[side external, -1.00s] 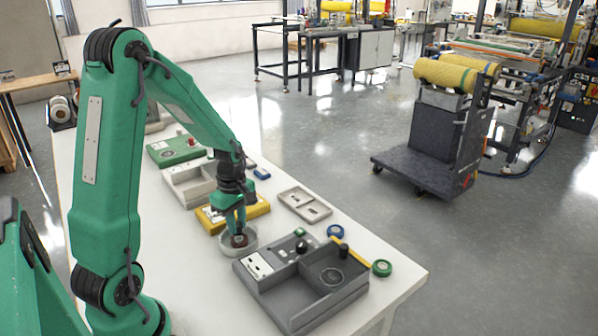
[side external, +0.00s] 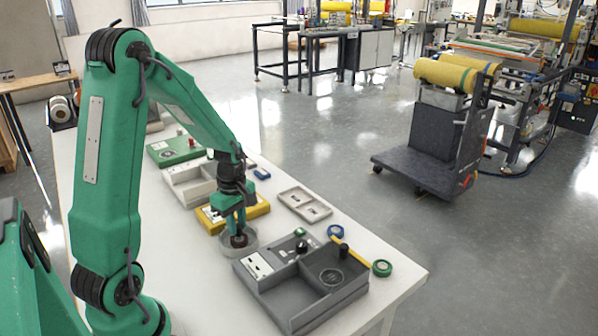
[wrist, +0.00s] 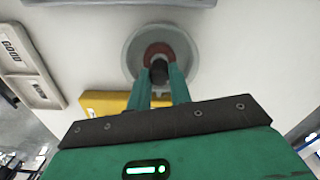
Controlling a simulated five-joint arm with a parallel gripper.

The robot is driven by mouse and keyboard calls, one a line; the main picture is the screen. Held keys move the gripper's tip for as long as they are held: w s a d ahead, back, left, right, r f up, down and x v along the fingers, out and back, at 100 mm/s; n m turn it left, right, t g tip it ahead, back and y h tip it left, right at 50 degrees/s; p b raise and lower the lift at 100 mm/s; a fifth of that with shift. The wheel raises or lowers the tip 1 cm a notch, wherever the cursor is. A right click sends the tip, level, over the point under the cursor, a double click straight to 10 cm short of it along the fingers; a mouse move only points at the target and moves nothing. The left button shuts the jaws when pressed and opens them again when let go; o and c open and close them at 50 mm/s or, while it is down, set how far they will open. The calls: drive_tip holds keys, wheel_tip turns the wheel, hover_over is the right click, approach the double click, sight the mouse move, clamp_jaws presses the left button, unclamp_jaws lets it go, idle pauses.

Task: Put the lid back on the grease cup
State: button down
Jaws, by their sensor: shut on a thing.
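A round grey dish (side external: 252,243) stands on the white table, below my gripper; it also shows in the wrist view (wrist: 133,49). A reddish-brown round piece (wrist: 152,50) with a black knob (wrist: 159,72) is over the dish's middle. My gripper (side external: 238,229) points down over the dish, its fingers shut on the black knob; it also shows in the wrist view (wrist: 160,80). I take the knobbed piece for the lid and cannot tell whether it rests on anything. Whatever is beneath it is hidden.
A yellow block (side external: 256,207) lies close behind the dish. A grey compartment tray (side external: 290,306) with a black knob stands to the right.

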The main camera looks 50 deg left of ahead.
idle(0.4)
drive_tip(key=c, duration=0.7)
unclamp_jaws()
drive_tip(key=shift+r, duration=0.2)
drive_tip(key=shift+r, duration=3.3)
clamp_jaws()
